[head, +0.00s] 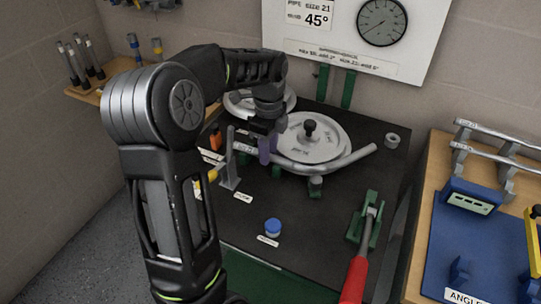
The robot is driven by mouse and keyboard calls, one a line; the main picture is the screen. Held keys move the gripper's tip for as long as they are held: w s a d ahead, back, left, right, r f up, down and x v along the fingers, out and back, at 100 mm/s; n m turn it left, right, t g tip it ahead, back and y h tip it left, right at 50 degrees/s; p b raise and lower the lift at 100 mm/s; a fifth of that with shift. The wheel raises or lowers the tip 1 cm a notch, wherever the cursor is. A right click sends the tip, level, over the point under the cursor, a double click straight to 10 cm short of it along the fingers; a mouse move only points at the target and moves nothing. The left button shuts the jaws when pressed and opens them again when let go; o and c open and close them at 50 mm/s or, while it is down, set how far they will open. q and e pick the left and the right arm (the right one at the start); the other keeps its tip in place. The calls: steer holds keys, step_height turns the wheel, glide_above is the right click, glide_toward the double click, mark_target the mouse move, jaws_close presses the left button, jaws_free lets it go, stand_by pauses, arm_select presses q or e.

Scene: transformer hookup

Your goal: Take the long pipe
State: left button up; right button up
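A grey bent pipe (335,167) lies along the front of a round metal bending disc (312,138), with its right end angled up and back. Two straight grey pipes, an upper one (500,133) and a lower one (500,159), rest on a rack at the right; both run out of the frame, so I cannot tell which is longer. My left gripper (266,146) points down at the left part of the bent pipe, beside the disc. Its purple finger overlaps the pipe in view; whether it grips is hidden. My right gripper is not in view.
The dark bench (330,225) carries a blue-capped item (272,228), a small ring (392,140) and a red-handled lever (356,275) in a green clamp. A blue angle device (475,200) stands on the wooden bench at right. A board with a gauge (381,22) hangs behind.

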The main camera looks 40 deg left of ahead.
arm_select(q)
steer(key=shift+f, duration=0.25)
stand_by(0.4)
jaws_close()
stand_by(0.4)
